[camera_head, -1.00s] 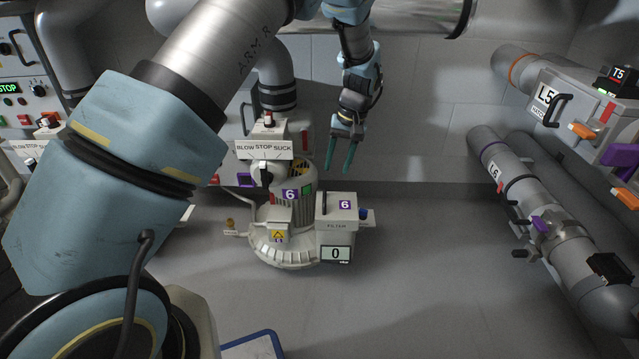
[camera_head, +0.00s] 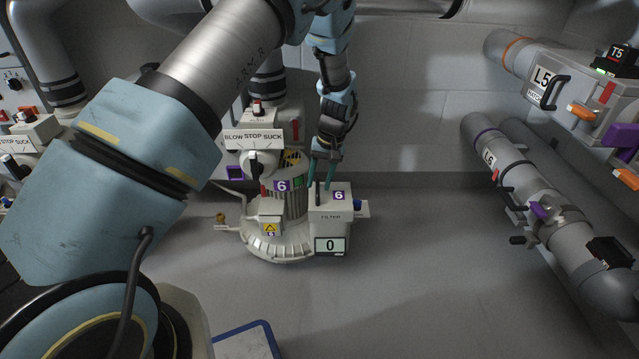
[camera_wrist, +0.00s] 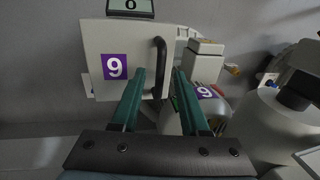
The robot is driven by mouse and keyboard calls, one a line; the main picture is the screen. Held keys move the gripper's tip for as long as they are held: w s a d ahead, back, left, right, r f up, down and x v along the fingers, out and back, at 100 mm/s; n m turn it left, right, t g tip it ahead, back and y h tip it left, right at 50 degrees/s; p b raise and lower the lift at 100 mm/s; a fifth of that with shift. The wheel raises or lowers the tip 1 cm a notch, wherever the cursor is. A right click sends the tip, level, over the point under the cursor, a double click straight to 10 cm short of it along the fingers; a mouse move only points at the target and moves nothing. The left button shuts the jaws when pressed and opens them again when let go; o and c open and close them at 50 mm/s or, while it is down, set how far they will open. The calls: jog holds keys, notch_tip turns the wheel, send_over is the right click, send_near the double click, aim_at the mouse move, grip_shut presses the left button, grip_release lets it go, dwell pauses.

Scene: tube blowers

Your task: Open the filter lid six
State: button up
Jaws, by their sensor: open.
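The filter box of blower six (camera_head: 331,228) is pale, with a "FILTER" label and a display reading 0. Its lid (camera_head: 346,206) is shut and bears a purple 6 tag. In the wrist view the lid (camera_wrist: 112,45) shows upside down, so the tag looks like a 9. A black bar handle (camera_wrist: 161,62) stands on the lid. My gripper (camera_head: 321,184) is open and points down just above the lid. In the wrist view its green fingertips (camera_wrist: 159,72) lie on either side of the handle in the picture; I cannot tell how deep they reach.
The blower's motor housing (camera_head: 289,205) and its BLOW/STOP/SUCK switch box (camera_head: 254,140) stand close on the left. Pipe L6 (camera_head: 510,180) and hatch L5 (camera_head: 570,92) are at the right. The floor between is clear. A blue-edged board (camera_head: 245,345) lies at the front.

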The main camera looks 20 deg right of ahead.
jog(key=shift+f, duration=0.1)
jog(key=shift+c, duration=0.3)
grip_shut()
dwell(1.1)
